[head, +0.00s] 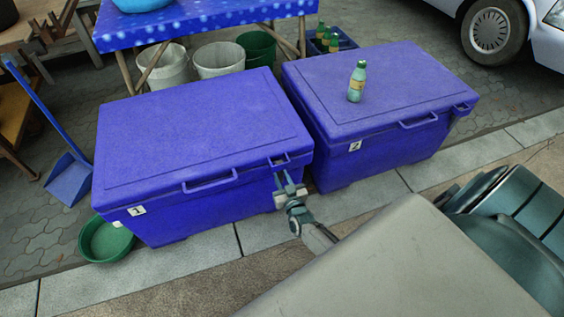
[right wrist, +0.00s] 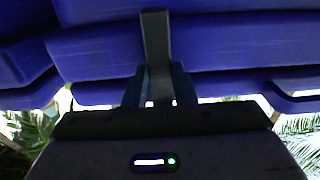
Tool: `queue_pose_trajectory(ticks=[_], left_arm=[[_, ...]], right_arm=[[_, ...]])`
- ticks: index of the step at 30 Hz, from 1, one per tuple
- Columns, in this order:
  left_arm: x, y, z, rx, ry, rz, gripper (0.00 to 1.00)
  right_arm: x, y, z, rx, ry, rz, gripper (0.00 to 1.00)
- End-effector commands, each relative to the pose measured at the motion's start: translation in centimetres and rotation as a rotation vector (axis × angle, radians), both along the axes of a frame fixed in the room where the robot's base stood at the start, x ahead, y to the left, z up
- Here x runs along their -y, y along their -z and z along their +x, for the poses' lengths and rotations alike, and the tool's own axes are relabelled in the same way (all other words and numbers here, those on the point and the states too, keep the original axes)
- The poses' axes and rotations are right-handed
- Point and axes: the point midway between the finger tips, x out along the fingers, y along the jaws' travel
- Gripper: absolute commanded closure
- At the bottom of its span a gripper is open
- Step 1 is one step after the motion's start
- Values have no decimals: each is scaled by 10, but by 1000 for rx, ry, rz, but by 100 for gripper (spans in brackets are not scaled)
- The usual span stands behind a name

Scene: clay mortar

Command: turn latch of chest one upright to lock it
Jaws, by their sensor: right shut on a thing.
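Chest one (head: 200,130) is a blue cooler box with a label "1" on its front left, and its lid is down. Its latch (head: 278,160) is at the right end of the front, by the lid edge. My right gripper (head: 284,180) is at this latch, with its fingers pointing up toward the lid. In the right wrist view the fingers (right wrist: 158,88) are closed around a narrow dark strip (right wrist: 156,40), seemingly the latch, which runs up across the lid seam. The fingers partly hide its lower end. My left gripper is not in view.
Chest two (head: 380,150), with a green bottle (head: 357,82) on its lid, stands close to the right. A green basin (head: 106,240) and a blue dustpan (head: 70,178) are at the left. Buckets (head: 219,60) stand behind. The pavement in front is clear.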

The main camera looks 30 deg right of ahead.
Motion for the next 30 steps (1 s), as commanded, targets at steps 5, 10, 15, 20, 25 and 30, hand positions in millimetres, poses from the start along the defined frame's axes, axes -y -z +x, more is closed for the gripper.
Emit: queue_pose_trajectory(ticks=[5,10,15,20,25,30], left_arm=[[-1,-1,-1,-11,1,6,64],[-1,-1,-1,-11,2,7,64],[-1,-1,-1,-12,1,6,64],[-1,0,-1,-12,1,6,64],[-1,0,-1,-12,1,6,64],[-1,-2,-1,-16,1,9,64]], right_arm=[[0,0,0,-5,0,-17,99],[0,1,0,-6,0,-20,99],[0,1,0,-6,0,-20,99],[0,0,0,-6,0,-19,55],[0,0,0,-4,0,-18,55],[-2,0,-7,-6,0,-18,55]])
